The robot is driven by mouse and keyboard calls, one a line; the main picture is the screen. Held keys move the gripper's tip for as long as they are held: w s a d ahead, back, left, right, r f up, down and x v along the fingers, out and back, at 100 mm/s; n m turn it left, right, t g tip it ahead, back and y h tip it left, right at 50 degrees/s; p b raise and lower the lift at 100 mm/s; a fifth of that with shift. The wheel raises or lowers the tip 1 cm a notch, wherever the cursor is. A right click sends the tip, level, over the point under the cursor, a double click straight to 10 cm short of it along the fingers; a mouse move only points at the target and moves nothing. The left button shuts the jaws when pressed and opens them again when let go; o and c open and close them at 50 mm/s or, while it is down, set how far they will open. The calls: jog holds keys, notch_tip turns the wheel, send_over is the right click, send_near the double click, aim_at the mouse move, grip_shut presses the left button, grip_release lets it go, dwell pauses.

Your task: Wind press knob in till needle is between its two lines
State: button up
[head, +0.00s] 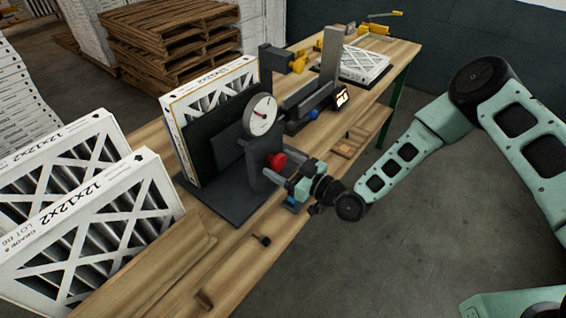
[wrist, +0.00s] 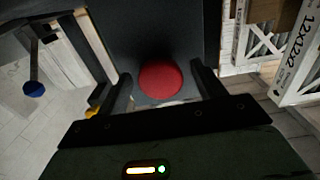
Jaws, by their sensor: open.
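The red press knob (head: 277,161) sits on the front of the dark press (head: 226,199), below the round white dial (head: 260,114). The dial has a red needle; its two lines are too small to read against it. A boxed filter (head: 207,88) marked 12x12x2 stands upright in the press behind a dark plate. My gripper (head: 286,170) is at the knob from the right. In the wrist view the red knob (wrist: 160,80) lies between the tips of my open gripper (wrist: 162,88), with a gap on each side. I cannot tell how deep the fingers reach around it.
Boxed filters (head: 110,225) stand at the left end of the wooden bench (head: 240,270). Another filter (head: 354,64) lies flat at the far end, near yellow clamps and a small lit display (head: 342,98). Pallets (head: 165,40) are stacked behind. The floor at right is clear.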

jog(key=c, duration=1)
jog(key=shift+f+m+b, duration=0.25)
jog(key=shift+m+b, duration=0.15)
jog(key=shift+b, duration=0.55)
jog(key=m+b, duration=0.1)
jog(key=b, duration=0.1)
jog(key=shift+f+m+b, duration=0.1)
jog(key=shift+m+b, duration=0.2)
jog(key=shift+m, duration=0.1)
jog(key=shift+m+b, duration=0.8)
jog(key=shift+r+m, duration=0.35)
jog(key=shift+m, duration=0.05)
jog(key=o, duration=1)
